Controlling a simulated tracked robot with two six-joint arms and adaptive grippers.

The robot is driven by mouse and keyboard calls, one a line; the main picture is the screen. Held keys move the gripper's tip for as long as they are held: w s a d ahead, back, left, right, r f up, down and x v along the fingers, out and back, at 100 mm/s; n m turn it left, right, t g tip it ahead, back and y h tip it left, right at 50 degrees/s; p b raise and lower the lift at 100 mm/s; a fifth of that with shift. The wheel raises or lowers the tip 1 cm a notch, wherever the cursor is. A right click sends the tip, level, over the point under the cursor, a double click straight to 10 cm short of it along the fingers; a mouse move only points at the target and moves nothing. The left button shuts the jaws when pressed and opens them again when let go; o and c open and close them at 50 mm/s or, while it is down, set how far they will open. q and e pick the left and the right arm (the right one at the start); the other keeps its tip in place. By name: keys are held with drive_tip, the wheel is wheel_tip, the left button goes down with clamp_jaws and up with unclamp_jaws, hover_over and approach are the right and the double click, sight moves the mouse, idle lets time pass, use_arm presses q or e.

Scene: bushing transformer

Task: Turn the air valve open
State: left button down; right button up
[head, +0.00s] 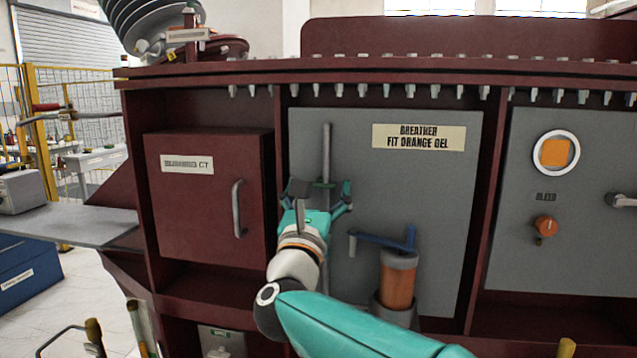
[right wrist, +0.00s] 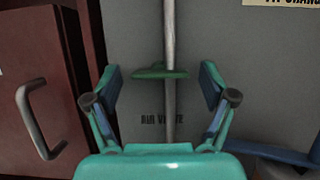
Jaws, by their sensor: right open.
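The air valve is a green handle (right wrist: 152,72) on a vertical grey pipe (right wrist: 169,35), above the lettering "AIR VALVE" on the grey panel, partly covered by the pipe. The handle lies crosswise in the right wrist view. In the head view the pipe (head: 326,150) stands left of the breather label, and my gripper partly hides the handle. My right gripper (head: 320,188) is open and in front of the valve. In the right wrist view its fingers (right wrist: 160,80) stand left and right of the handle, apart from it. My left gripper is not in view.
An orange breather jar (head: 398,285) with a blue pipe (head: 385,241) stands right of my right arm. A maroon cabinet door (head: 205,190) with a grey handle (head: 237,208) is to the left. An orange knob (head: 546,226) sits on the far right panel.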

drive_tip(key=c, duration=1.2)
drive_tip(key=shift+o, duration=0.2)
